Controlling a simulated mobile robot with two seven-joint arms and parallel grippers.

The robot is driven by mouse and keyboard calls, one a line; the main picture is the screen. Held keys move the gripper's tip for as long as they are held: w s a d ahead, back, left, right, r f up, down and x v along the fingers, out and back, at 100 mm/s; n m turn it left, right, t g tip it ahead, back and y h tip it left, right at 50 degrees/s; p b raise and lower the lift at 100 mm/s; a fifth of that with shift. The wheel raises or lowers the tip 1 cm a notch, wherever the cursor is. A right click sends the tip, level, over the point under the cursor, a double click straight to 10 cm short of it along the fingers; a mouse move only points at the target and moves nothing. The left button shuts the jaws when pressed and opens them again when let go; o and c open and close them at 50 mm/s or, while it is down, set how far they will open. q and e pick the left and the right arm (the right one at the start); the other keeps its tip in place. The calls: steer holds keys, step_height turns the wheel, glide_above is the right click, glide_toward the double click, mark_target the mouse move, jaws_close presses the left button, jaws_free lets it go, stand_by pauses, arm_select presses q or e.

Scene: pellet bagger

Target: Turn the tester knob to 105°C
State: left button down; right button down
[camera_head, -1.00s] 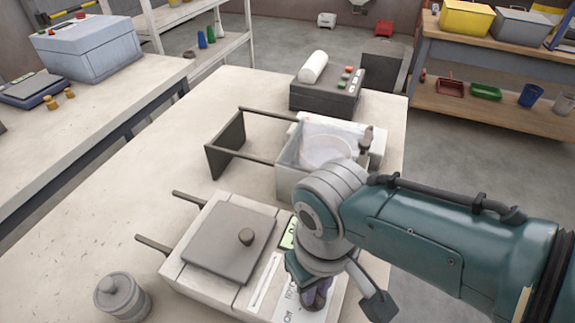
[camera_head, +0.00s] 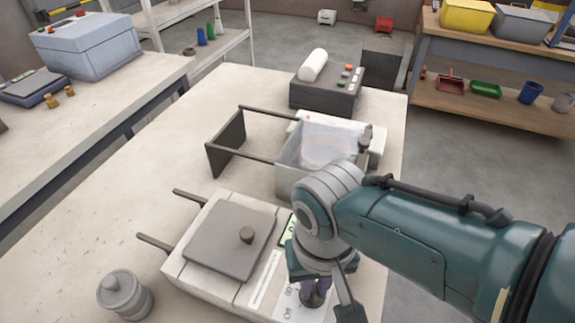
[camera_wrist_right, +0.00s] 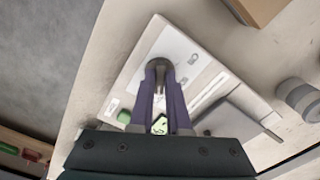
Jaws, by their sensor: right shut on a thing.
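My right gripper (camera_head: 316,290) points down over the panel. In the right wrist view its two purple fingers (camera_wrist_right: 161,80) are shut on the grey round tester knob (camera_wrist_right: 160,66). The knob's exact setting and the display's digits cannot be read. My left gripper is not in view.
A metal lidded pot (camera_head: 124,294) stands to the left of the tester. A bag holder (camera_head: 296,180) with a clear bag stands behind it, and a dark sealer (camera_head: 328,92) with a white roll stands further back. The table's left middle is clear.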

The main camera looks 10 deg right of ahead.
mark_target(314, 292)
steer(key=c, duration=0.9)
jaws_free()
step_height(314, 292, up, 10)
steer(key=p, duration=0.5)
